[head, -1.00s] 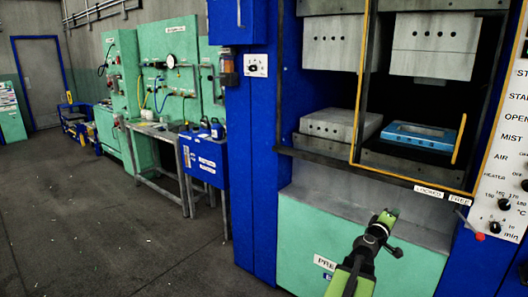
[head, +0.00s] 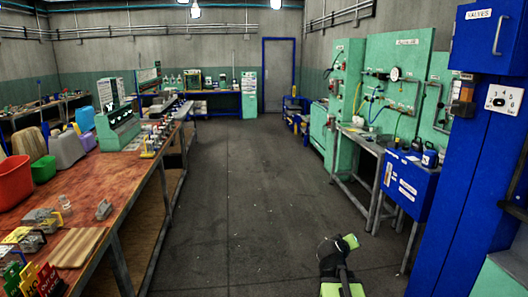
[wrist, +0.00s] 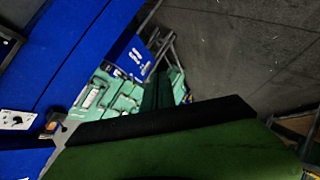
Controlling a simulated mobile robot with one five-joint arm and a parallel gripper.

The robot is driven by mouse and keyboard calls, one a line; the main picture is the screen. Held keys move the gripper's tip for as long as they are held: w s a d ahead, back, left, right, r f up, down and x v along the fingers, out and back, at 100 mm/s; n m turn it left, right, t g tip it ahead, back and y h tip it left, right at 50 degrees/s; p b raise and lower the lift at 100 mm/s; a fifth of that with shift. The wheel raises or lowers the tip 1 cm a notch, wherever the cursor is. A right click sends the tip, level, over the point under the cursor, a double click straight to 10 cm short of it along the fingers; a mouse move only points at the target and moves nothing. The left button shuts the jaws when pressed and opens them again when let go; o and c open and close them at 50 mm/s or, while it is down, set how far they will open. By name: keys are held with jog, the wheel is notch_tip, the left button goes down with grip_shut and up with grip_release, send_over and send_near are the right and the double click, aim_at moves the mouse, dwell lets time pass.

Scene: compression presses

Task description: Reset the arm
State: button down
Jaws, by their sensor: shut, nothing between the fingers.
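My arm shows at the bottom right of centre in the head view, green and black, out over the open floor. My gripper (head: 347,243) is at its end, shut and empty, and touches nothing that I can see. In the wrist view a large green and black part of my own fills the lower half. The fingertips cannot be made out there.
The blue press frame (head: 470,180) stands close on the right. A blue cabinet (head: 413,188) and green panels (head: 400,75) line the right wall. A long workbench (head: 95,215) with bins runs along the left. The grey floor (head: 240,200) between is clear.

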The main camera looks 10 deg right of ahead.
jog(key=s+a+f+g+y+p, duration=0.1)
jog(key=a+f+y, duration=0.2)
jog(key=a, duration=0.8)
jog(key=s+a+f+g+y, duration=0.1)
jog(key=a+f+g+y, duration=0.15)
jog(key=a, duration=0.85)
jog(key=s+a+f+g+y, duration=0.3)
jog(key=s+a+f+g, duration=0.1)
jog(key=s+a, duration=0.4)
jog(key=s, duration=0.2)
jog(key=shift+s+a+f, duration=0.2)
jog(key=shift+s+f, duration=0.1)
jog(key=shift+f, duration=0.05)
jog(key=shift+g+y, duration=0.25)
